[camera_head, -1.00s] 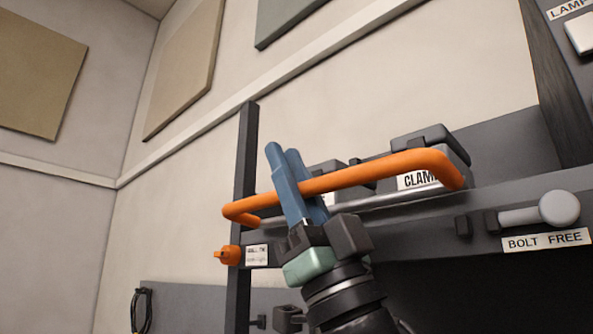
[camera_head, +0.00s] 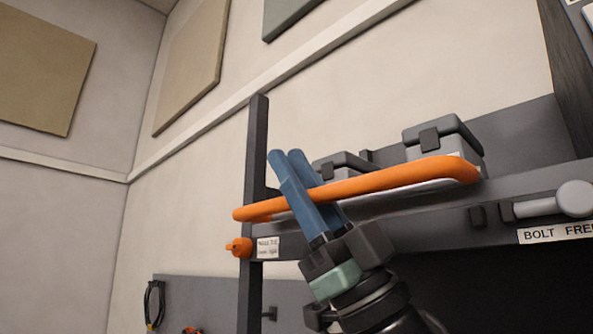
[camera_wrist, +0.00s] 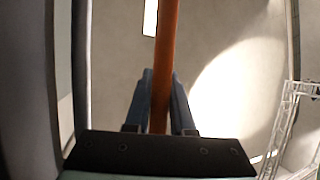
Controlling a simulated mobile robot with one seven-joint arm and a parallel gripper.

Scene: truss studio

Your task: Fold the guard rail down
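The guard rail is an orange U-shaped bar (camera_head: 400,178) running across the front of a dark grey shelf frame in the head view. It sits low, almost level with the shelf top, sloping up slightly to the right. My gripper (camera_head: 286,156) has blue fingers pointing up and left, one in front of the bar and one behind it. In the wrist view the orange bar (camera_wrist: 166,40) runs between the two fingers (camera_wrist: 161,75), which appear to press on both sides of it.
Grey latched boxes (camera_head: 446,140) stand on the shelf behind the rail. A dark post (camera_head: 257,150) rises at the left, with an orange knob (camera_head: 240,247) and small label beside it. A bolt with a round knob (camera_head: 575,198) sits at right above a "BOLT FREE" label.

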